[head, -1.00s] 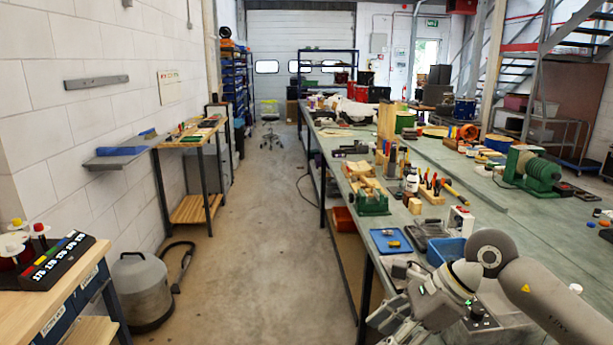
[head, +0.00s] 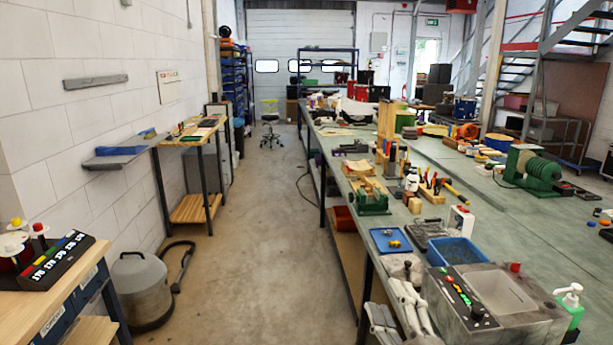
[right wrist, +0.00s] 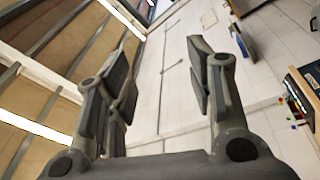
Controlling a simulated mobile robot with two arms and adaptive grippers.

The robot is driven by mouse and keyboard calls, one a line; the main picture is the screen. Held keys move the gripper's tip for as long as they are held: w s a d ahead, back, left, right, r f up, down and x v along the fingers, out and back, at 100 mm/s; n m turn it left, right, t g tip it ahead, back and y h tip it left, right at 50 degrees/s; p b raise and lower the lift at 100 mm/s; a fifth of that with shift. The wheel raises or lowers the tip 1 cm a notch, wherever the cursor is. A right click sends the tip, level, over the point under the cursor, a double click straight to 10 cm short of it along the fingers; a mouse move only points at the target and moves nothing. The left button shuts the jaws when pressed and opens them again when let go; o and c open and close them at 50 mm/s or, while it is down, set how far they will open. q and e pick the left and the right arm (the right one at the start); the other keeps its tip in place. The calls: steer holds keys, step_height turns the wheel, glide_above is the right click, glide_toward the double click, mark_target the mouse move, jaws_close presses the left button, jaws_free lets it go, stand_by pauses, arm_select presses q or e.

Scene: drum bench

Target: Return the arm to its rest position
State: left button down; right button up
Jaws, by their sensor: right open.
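My right gripper (head: 398,308) shows at the bottom edge of the head view, in front of the long workbench (head: 470,205) and left of a grey machine with a basin (head: 490,300). The right wrist view shows its two dark fingers spread apart with an empty gap between them (right wrist: 162,70). The fingers point up toward the white wall and roof, and nothing is held. The rest of the right arm is out of the head view. My left gripper is in neither view.
A blue tray (head: 390,241), a blue bin (head: 455,251) and a green pump bottle (head: 570,308) stand on the near bench. A grey canister (head: 140,290) with a hose stands on the left floor. The middle aisle (head: 265,270) is clear.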

steer(key=s+d+f+m+g+h, duration=0.25)
steer(key=s+f+m+g, duration=0.35)
steer(key=f, duration=0.5)
steer(key=s+d+f+m+g+h, duration=0.2)
steer(key=s+d+f+m+g, duration=0.25)
steer(key=s+f, duration=0.55)
steer(key=s+a+f+m+g, duration=0.2)
steer(key=s+f+g, duration=0.5)
steer(key=s, duration=0.5)
step_height(320, 180, down, 28)
steer(key=s, duration=0.1)
steer(key=s+d+f, duration=0.1)
steer(key=s+f, duration=0.6)
steer(key=s, duration=0.1)
steer(key=s+d+f+g, duration=0.1)
steer(key=s+d+f, duration=0.1)
steer(key=s+f, duration=0.5)
steer(key=shift+s+d+f+y, duration=0.15)
steer(key=shift+s+d+y, duration=0.15)
steer(key=shift+s, duration=0.45)
